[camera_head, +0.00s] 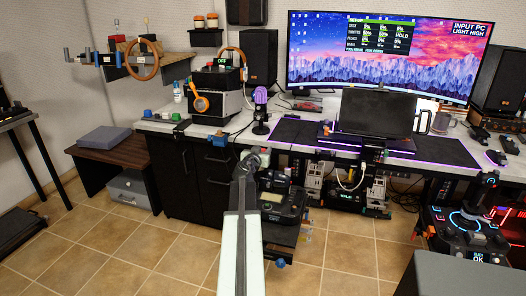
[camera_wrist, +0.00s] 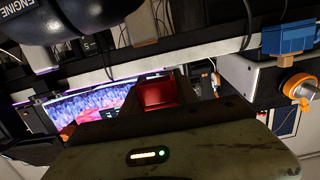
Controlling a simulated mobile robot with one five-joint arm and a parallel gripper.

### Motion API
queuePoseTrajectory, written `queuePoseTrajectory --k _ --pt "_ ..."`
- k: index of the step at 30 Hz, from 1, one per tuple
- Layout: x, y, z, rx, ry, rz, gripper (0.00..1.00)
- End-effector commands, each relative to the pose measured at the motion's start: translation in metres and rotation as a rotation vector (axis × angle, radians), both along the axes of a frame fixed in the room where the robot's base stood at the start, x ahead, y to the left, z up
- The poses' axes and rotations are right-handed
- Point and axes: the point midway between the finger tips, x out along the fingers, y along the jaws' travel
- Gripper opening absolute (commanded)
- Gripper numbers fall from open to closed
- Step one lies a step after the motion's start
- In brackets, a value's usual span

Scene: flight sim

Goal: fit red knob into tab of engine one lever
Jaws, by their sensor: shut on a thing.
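In the wrist view, my gripper (camera_wrist: 160,88) has its dark fingers shut around the red knob (camera_wrist: 160,95). Only the knob's red face shows between the fingers. A large dark rounded part (camera_wrist: 75,15) lettered "ENGINE" fills the upper left of the wrist view, apart from the knob. I cannot tell whether it belongs to the engine one lever, and no tab is clearly visible. In the head view, my arm reaches up the middle to my gripper (camera_head: 250,162), near the desk's front edge and beside a dark control unit (camera_head: 284,203). The knob is hidden there.
The desk (camera_head: 215,131) holds a microphone (camera_head: 261,108), a black box with an orange headset (camera_head: 215,94) and a wide monitor (camera_head: 385,45). A joystick unit (camera_head: 470,230) stands at right. Tiled floor (camera_head: 130,245) is open at left.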

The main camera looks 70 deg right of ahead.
Motion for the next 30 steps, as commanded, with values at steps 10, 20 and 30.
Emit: queuePoseTrajectory --k 10,20,30 --pt "-0.001 0.000 -0.024 0.000 0.000 -0.001 0.00" --pt "-0.001 0.000 -0.043 0.000 0.000 -0.001 0.00" --pt "-0.001 0.000 -0.059 0.000 0.000 -0.001 0.00"
